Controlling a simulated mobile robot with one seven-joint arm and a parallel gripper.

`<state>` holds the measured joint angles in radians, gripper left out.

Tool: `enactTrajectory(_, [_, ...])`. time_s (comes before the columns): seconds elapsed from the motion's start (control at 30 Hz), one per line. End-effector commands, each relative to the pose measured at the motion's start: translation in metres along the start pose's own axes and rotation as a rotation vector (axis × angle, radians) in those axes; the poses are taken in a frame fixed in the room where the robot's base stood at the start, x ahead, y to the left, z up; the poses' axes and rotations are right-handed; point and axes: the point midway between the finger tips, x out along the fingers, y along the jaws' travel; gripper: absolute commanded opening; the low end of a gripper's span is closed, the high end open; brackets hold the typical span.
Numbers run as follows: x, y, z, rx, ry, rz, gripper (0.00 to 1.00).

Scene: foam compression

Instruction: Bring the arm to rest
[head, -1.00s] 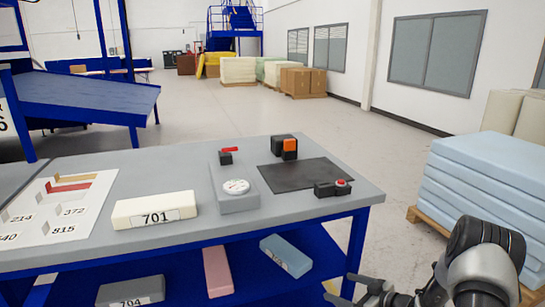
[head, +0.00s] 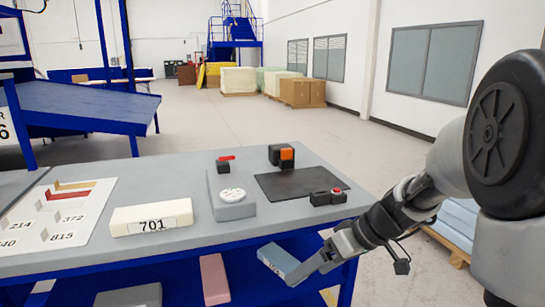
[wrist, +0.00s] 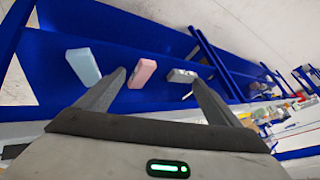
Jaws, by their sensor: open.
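My gripper (head: 312,268) is in front of the table's right front edge in the head view, low, near the blue block (head: 281,262) on the lower shelf. In the wrist view its two fingers (wrist: 160,88) stand wide apart with nothing held between them. The pink block (wrist: 142,72) on the shelf shows beyond the gap. The blue block (wrist: 83,66) lies left of the fingers and a grey block (wrist: 182,76) lies near the right finger. My arm reaches in from the right of the head view.
On the grey tabletop (head: 120,250) are a cream block marked 701 (head: 151,218), a gauge unit (head: 232,202), a dark mat (head: 300,183), a red-button box (head: 328,197) and a numbered board (head: 62,210). Light-blue foam sheets (head: 455,224) stand on a pallet at right.

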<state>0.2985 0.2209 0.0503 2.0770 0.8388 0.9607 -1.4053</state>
Motion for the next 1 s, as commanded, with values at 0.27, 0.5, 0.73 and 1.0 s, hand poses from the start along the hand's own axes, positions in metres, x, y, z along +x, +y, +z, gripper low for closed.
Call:
enactTrajectory(0.27, [-0.074,-0.086,0.047,0.181,-0.127,0.283,0.87])
enactTrajectory(0.5, [-0.114,-0.111,0.084,0.318,-0.076,0.497,0.87])
enactTrajectory(0.73, [-0.140,-0.120,0.108,0.411,0.023,0.633,0.87])
enactTrajectory(1.0, [-0.189,-0.140,0.084,0.440,0.048,0.663,0.87])
